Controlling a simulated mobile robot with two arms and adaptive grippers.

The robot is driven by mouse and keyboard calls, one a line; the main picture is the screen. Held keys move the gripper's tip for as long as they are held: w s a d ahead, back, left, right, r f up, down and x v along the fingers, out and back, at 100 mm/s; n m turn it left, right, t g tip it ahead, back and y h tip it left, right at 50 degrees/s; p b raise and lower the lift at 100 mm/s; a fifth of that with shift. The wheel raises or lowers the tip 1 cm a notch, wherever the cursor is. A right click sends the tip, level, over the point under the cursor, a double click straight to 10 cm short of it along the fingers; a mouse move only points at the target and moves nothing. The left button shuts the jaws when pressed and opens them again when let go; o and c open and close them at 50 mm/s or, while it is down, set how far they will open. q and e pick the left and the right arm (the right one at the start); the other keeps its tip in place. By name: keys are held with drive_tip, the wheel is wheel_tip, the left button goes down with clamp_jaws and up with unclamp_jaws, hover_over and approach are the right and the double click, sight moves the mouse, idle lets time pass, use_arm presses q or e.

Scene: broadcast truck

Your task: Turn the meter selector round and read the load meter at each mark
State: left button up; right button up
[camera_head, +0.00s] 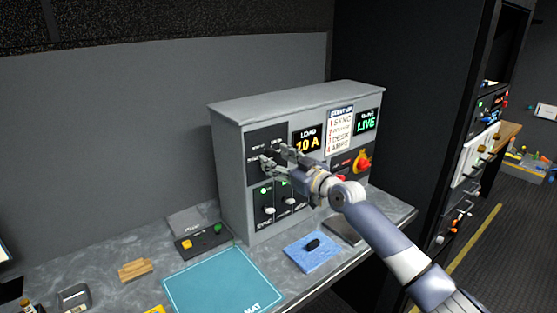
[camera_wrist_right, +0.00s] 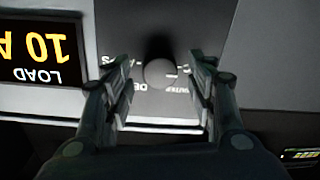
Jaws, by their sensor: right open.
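The grey control cabinet (camera_head: 230,165) stands on the counter. Its load meter (camera_head: 307,141) reads "LOAD 10 A" in yellow; it also shows upside down in the right wrist view (camera_wrist_right: 40,50). The meter selector (camera_wrist_right: 160,73) is a round dark knob with a light pointer line and lettered marks around it, partly hidden. My right gripper (camera_head: 274,154) is in front of the cabinet's upper left panel. In the right wrist view its open fingers (camera_wrist_right: 155,88) stand either side of the knob, with a gap on both sides. My left gripper is not in view.
A start-up list (camera_head: 340,130) and a green "LIVE" display (camera_head: 366,122) are on the cabinet. Switches sit below the selector, and a red-and-yellow knob (camera_head: 362,162) is at right. A teal mat (camera_head: 222,282), blue cloth (camera_head: 305,257) and wooden blocks (camera_head: 135,269) lie on the counter.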

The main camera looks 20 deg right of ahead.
drive_tip(key=c, duration=1.1)
drive_tip(key=shift+o, duration=0.2)
drive_tip(key=shift+m, duration=0.4)
drive_tip(key=m+b, duration=0.1)
drive_tip(key=m, duration=0.3)
drive_tip(key=shift+m, duration=0.4)
drive_tip(key=m+p, duration=0.1)
drive_tip(key=m, duration=0.5)
drive_tip(key=shift+t, duration=0.3)
drive_tip(key=shift+m, duration=0.4)
drive_tip(key=o, duration=1.1)
drive_tip(key=shift+f, duration=0.1)
drive_tip(key=shift+c, duration=0.2)
